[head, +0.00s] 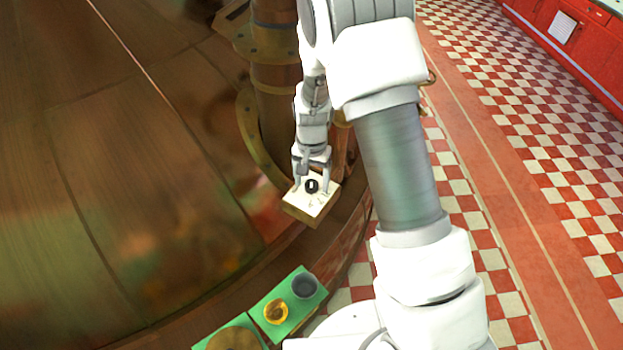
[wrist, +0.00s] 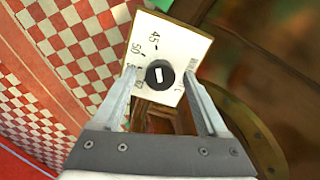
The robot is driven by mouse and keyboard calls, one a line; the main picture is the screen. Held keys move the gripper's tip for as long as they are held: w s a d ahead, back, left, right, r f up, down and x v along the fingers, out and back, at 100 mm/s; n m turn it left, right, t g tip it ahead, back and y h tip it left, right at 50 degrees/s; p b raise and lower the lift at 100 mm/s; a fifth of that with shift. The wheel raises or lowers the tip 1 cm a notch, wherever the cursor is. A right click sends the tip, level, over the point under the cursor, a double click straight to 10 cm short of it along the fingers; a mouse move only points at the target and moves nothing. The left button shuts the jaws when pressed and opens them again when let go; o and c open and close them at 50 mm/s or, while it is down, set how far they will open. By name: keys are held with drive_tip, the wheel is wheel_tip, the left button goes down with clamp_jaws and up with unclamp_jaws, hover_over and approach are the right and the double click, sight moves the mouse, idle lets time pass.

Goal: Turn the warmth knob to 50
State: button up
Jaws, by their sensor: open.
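The warmth knob (head: 312,186) is a small dark round knob on a cream dial plate (head: 316,208) atop a box. In the wrist view the knob (wrist: 151,82) has a short white mark, close to upright in the picture. The dial plate (wrist: 178,43) shows 45 and 50 above and left of the knob; lower numbers and lettering at right are partly hidden by the fingers. My gripper (wrist: 161,76) is open, one finger on each side of the knob, with gaps visible. My gripper (head: 312,188) also straddles it in the head view.
A large copper kettle (head: 110,150) fills the left, with a brown ledge (head: 345,225) around its base. A green tray (head: 273,329) with a yellow dish and a dark dish sits below. Red and white checkered floor (head: 520,130) lies open at right.

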clamp_jaws()
idle(0.4)
drive_tip(key=shift+n+b, duration=0.3)
drive_tip(key=n+b, duration=0.2)
drive_tip(key=n, duration=0.1)
drive_tip(key=shift+f, duration=0.1)
drive_tip(key=shift+n+b, duration=1)
drive_tip(key=shift+n, duration=1)
unclamp_jaws()
